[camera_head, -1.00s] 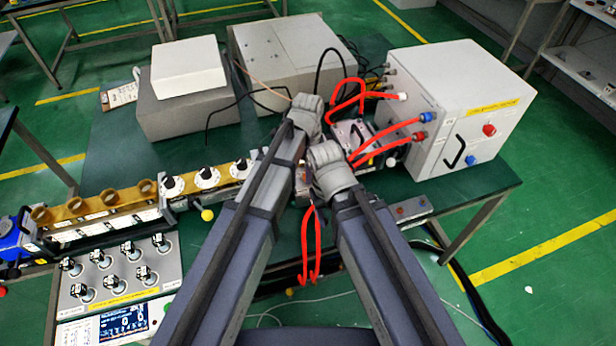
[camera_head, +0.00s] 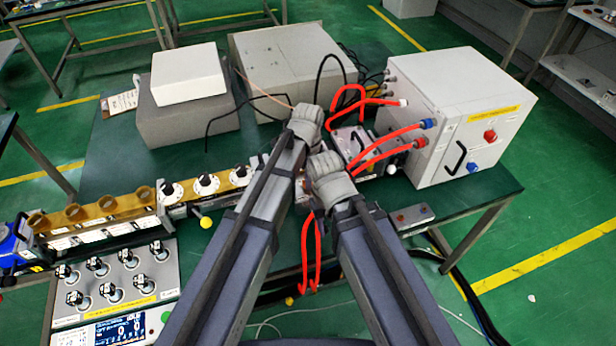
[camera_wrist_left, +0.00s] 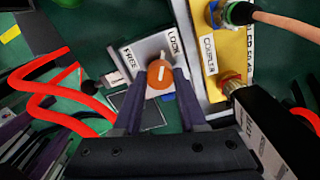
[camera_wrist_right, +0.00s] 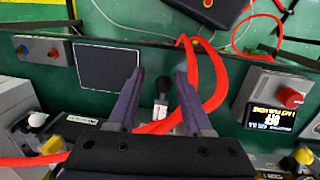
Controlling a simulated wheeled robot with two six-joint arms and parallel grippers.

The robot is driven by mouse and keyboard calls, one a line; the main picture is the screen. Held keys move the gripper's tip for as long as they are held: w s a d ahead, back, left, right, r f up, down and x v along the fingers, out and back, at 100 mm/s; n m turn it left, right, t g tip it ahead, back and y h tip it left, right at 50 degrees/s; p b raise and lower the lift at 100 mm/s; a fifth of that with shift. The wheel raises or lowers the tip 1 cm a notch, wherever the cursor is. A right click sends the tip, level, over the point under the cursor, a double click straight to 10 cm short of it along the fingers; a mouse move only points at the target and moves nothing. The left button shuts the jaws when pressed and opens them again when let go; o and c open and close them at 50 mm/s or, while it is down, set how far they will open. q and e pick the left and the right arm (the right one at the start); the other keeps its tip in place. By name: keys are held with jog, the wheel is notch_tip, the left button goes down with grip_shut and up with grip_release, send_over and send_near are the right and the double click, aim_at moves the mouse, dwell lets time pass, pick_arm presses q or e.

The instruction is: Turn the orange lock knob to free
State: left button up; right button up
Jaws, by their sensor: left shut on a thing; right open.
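The orange lock knob (camera_wrist_left: 160,74) sits on a grey panel (camera_wrist_left: 138,52) marked FREE on the left and LOCK on the upper right. A pale line crosses the knob's face, near upright in the left wrist view. My left gripper (camera_wrist_left: 157,84) is shut on the knob, one finger on each side. My right gripper (camera_wrist_right: 159,88) is open, with nothing held between its fingers. A small black-topped lever (camera_wrist_right: 161,86) shows beyond the gap between them. In the head view my own arms hide the knob and both sets of fingertips.
A yellow strip with a coupler label (camera_wrist_left: 209,57) stands just right of the knob panel. Red hoses (camera_wrist_right: 206,75) loop close to my right gripper. A white cabinet (camera_head: 447,115) stands at the right of the table. Grey boxes (camera_head: 290,70) stand at the back.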

pick_arm(q)
grip_shut()
jog(key=shift+n, duration=0.3)
jog(key=n, duration=0.5)
jog(key=shift+n, duration=0.4)
jog(key=n, duration=0.5)
jog(key=shift+n, duration=0.4)
jog(key=o, duration=1.1)
grip_release()
jog(key=shift+c, duration=0.2)
jog(key=shift+r, duration=0.15)
